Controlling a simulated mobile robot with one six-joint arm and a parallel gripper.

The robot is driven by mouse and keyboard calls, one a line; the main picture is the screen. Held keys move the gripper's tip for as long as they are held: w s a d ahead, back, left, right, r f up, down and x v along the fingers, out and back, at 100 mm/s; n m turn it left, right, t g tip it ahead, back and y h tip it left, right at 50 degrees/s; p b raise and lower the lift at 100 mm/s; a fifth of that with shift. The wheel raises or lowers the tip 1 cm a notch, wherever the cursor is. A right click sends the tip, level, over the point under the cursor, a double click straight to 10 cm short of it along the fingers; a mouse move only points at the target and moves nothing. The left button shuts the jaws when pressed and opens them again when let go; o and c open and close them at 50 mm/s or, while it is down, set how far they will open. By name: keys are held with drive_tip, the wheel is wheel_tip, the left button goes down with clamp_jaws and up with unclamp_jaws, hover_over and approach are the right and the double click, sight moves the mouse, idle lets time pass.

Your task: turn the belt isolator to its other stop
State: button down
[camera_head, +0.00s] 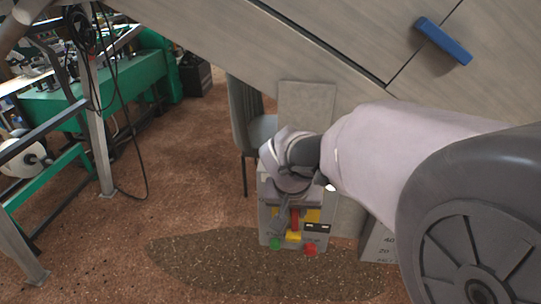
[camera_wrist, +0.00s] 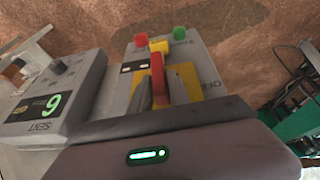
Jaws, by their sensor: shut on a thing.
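The belt isolator is a red handle (camera_head: 295,219) on a yellow plate on the front of a grey control box (camera_head: 266,232). In the wrist view the red handle (camera_wrist: 158,70) stands roughly upright in the picture across the yellow plate (camera_wrist: 187,80). Lettering that seems to read OFF is on the plate's right side there. My gripper (camera_wrist: 161,92) is shut on the handle, one finger on each side. In the head view my gripper (camera_head: 285,217) reaches down to the box front, and my wrist hides the box's top.
A yellow part (camera_wrist: 159,46), a red button (camera_wrist: 141,41) and a green button (camera_wrist: 179,33) sit close to the handle. A second grey box with a knob and a green 9-like display (camera_wrist: 52,105) stands beside it. A chair (camera_head: 247,120) is behind; brown floor lies left.

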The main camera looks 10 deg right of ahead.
drive_tip(key=shift+w+a+f+n+g+h+p, duration=0.1)
drive_tip(key=shift+a+f+n+g+h+p, duration=0.45)
drive_tip(key=shift+h+p, duration=1.65)
drive_tip(key=shift+w+a+f+n+g+h+p, duration=0.15)
drive_tip(key=shift+n+g+h+p, duration=0.6)
drive_tip(key=shift+h, duration=2.4)
drive_tip(key=shift+w+a+f+n+g+h+p, duration=0.1)
drive_tip(key=shift+a+f+n+h+p, duration=0.5)
drive_tip(key=shift+h+p, duration=1.85)
drive_tip(key=shift+d+r+n+h, duration=0.15)
drive_tip(key=shift+d+n+h, duration=0.1)
drive_tip(key=shift+n+h, duration=0.05)
drive_tip(key=c, duration=1.4)
unclamp_jaws()
drive_tip(key=shift+o, duration=0.2)
